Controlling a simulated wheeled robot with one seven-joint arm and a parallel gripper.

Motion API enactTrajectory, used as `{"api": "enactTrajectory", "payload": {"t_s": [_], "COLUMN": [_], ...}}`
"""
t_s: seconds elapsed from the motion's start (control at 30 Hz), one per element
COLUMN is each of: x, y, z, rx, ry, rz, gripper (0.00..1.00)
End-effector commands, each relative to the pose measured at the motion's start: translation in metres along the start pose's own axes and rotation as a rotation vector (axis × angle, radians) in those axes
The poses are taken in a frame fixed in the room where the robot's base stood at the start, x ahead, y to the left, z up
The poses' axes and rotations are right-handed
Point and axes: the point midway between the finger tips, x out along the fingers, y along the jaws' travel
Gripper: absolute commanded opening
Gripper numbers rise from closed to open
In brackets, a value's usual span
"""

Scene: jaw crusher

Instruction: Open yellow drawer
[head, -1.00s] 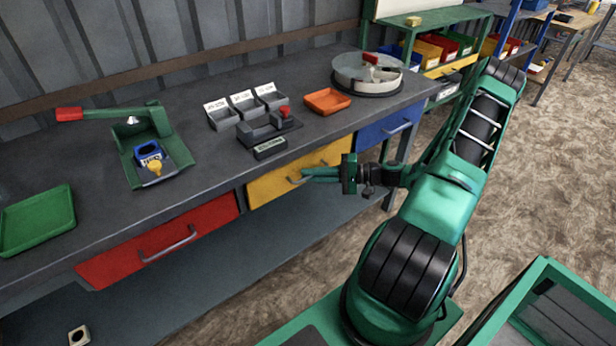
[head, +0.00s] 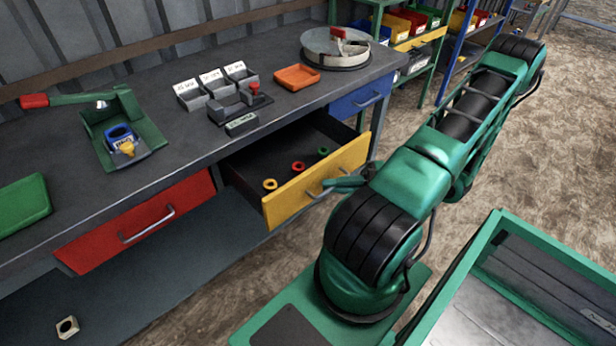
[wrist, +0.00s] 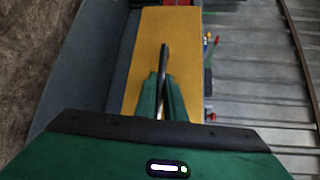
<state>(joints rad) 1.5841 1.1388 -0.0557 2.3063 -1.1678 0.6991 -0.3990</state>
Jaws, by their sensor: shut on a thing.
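The yellow drawer (head: 297,200) stands well out from the workbench, between the red and blue drawers. Inside it lie a yellow ring (head: 270,184), a red ring (head: 298,166) and a green ring (head: 323,151). My gripper (head: 345,184) is at the drawer's front, shut on the grey bar handle (head: 318,192). In the wrist view, the green fingers (wrist: 161,97) close around the handle (wrist: 163,66), with the yellow front (wrist: 183,43) behind it. My arm hides part of the gripper in the head view.
The red drawer (head: 150,222) and the blue drawer (head: 362,98) are closed. On the workbench (head: 60,135) are an orange tray (head: 297,77), grey bins (head: 215,85), a green press (head: 118,130) and a round machine (head: 335,50). A green-framed bin (head: 480,262) is at lower right.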

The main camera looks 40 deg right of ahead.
Motion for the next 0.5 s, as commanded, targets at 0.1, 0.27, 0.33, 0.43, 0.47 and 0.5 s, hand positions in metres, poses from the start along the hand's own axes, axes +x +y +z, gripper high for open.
{"api": "enactTrajectory", "payload": {"t_s": [0.1, 0.27, 0.33, 0.43, 0.47, 0.5], "x": [-0.016, -0.027, -0.031, -0.033, -0.034, -0.034], "y": [0.005, 0.009, 0.01, 0.01, 0.01, 0.011], "z": [0.013, 0.026, 0.029, 0.032, 0.033, 0.033], "rx": [0.004, 0.006, 0.007, 0.008, 0.009, 0.009], "ry": [0.004, 0.002, 0.002, 0.0, 0.0, -0.001], "rz": [0.002, 0.001, 0.0, -0.001, -0.001, -0.001], "gripper": [0.0, 0.0, 0.0, 0.0, 0.0, 0.0]}}
